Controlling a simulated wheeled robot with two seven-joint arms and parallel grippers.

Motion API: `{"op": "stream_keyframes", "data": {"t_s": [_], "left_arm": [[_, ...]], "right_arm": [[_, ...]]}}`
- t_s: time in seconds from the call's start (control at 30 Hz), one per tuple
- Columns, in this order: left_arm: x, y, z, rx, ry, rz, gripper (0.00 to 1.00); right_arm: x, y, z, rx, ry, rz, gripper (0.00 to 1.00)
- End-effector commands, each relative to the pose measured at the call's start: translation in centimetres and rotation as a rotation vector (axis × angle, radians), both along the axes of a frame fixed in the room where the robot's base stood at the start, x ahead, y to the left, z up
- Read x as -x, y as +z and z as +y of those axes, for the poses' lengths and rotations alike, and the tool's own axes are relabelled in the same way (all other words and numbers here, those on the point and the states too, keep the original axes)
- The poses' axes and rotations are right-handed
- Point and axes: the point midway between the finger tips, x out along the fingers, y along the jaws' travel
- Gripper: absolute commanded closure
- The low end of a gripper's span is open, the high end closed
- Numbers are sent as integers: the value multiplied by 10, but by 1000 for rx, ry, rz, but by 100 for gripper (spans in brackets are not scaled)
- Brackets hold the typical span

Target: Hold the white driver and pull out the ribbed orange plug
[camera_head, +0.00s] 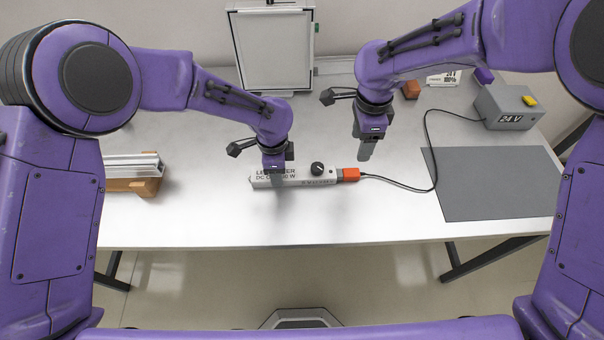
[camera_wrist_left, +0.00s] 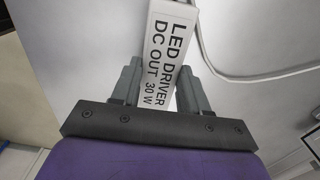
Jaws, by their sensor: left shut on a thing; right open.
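The white driver (camera_head: 260,180) is a long box lying on the table, with a black knob on its top. Its "LED DRIVER DC OUT 30 W" label shows in the left wrist view (camera_wrist_left: 164,50). The orange plug (camera_head: 350,174) sits at the driver's right end, with a black cable leading away from it. Its ribs are too small to make out. My left gripper (camera_head: 275,195) is shut on the driver, with a finger on each side of it. My right gripper (camera_head: 364,152) is open and empty above and slightly right of the plug.
The cable runs to a grey 24 V box (camera_head: 507,106) at the back right. A dark grey mat (camera_head: 490,183) lies on the right. A white-panelled frame (camera_head: 274,50) stands at the back. Metal rails (camera_head: 133,166) on a wooden block lie at left. The front of the table is clear.

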Motion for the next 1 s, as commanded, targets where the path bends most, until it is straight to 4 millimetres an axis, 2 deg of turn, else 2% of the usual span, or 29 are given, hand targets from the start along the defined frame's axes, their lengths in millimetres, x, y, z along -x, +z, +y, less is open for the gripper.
{"op": "stream_keyframes", "data": {"t_s": [0.7, 1.0], "left_arm": [[0, 0, 0, 0, 0, 0, 95], [0, 0, 0, 0, 0, -1, 95]], "right_arm": [[1, -86, -1, 1, 0, 4, 38], [1, -111, -1, 2, 0, 2, 38]]}}
